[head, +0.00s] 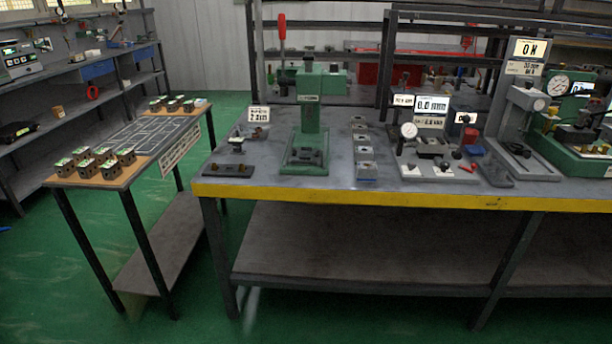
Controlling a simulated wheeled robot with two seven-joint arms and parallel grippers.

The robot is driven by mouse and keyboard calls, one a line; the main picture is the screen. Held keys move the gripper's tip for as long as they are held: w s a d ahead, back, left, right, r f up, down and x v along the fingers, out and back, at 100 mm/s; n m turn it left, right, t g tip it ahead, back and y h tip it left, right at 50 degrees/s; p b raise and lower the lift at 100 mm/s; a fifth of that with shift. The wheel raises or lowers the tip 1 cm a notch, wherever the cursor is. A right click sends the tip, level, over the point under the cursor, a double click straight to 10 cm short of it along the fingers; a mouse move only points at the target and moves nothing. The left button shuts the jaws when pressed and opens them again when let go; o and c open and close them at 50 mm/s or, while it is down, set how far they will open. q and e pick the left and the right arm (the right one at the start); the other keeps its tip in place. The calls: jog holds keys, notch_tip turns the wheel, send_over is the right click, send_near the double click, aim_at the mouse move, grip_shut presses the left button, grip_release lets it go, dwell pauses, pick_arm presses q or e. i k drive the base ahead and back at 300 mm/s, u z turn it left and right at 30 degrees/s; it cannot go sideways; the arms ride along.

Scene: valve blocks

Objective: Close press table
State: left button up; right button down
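The press table (400,201) is a long grey workbench with a yellow front edge and dark metal legs. It fills the middle and right of the head view, some distance ahead of me. A green press (310,115) stands upright on its left part, with a red-tipped lever (282,32) raised at the back left. A sign (259,114) and a small dark fixture (228,170) sit left of the press. A row of small grey blocks (364,150) lies right of it. Neither of my grippers is in view.
A narrower side table (130,168) with several brown valve blocks (97,163) stands left of the press table. Shelving (85,70) lines the left wall. A gauge station (430,140) and another green machine (580,130) stand further right. The green floor (60,300) in front is clear.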

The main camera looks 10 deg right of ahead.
aim_at(304, 156)
jog(key=u, duration=0.85)
jog(key=i, duration=1.25)
jog(key=z, duration=0.4)
